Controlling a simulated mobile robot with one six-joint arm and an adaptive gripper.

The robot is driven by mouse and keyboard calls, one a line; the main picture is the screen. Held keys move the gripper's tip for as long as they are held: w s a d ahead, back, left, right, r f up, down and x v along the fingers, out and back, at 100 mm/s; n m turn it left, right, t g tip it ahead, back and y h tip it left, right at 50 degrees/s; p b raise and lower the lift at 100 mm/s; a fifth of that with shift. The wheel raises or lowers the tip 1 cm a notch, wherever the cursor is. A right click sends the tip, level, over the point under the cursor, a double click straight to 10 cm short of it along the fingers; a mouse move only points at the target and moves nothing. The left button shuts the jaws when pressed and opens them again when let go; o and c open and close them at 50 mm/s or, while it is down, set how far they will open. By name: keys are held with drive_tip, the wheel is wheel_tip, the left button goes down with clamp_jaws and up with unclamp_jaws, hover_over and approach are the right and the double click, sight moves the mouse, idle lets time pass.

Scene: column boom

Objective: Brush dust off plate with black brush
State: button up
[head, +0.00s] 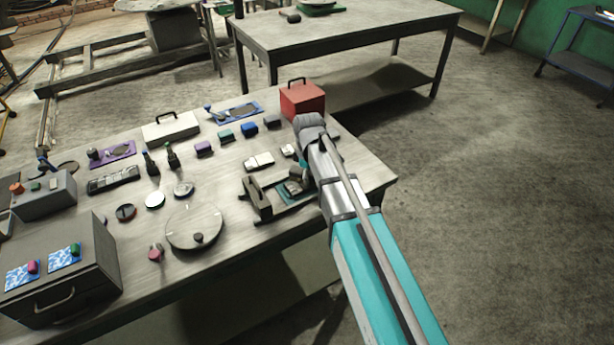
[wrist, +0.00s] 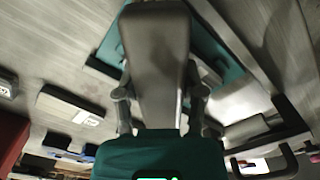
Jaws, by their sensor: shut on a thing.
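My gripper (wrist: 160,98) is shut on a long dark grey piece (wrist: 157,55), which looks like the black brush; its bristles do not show. In the head view my gripper is largely hidden behind my arm, at the fixture on the bench. A flat teal surface (wrist: 222,68) lies beneath the held piece in the wrist view and may be the plate or its base. In the head view teal (head: 284,196) shows inside a grey fixture (head: 262,208). Dust cannot be made out. Whether the brush touches the surface is unclear.
The bench (head: 115,222) carries a round disc with a knob (head: 195,240), a red box (head: 302,102), a white case (head: 171,130), a grey cabinet (head: 75,265) and several small parts. A second table (head: 345,32) stands behind. The floor at right is clear.

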drive_tip(key=shift+w+d+f, duration=0.1)
drive_tip(key=shift+w+d, duration=0.2)
drive_tip(key=shift+d, duration=0.2)
drive_tip(key=shift+w+d, duration=0.3)
drive_tip(key=shift+d, duration=0.2)
drive_tip(key=shift+s+a, duration=0.1)
drive_tip(key=shift+s+a, duration=0.35)
drive_tip(key=shift+a, duration=0.25)
drive_tip(key=shift+s+a, duration=0.35)
drive_tip(key=shift+a, duration=0.25)
drive_tip(key=shift+w+d, duration=0.1)
drive_tip(key=shift+w+d, duration=0.35)
drive_tip(key=shift+d, duration=0.25)
drive_tip(key=shift+w+d, duration=0.35)
drive_tip(key=shift+d, duration=0.25)
drive_tip(key=shift+a, duration=0.1)
drive_tip(key=shift+s+a, duration=0.4)
drive_tip(key=shift+a, duration=0.2)
drive_tip(key=shift+s+a, duration=0.4)
drive_tip(key=shift+a, duration=0.2)
drive_tip(key=shift+w+d, duration=0.1)
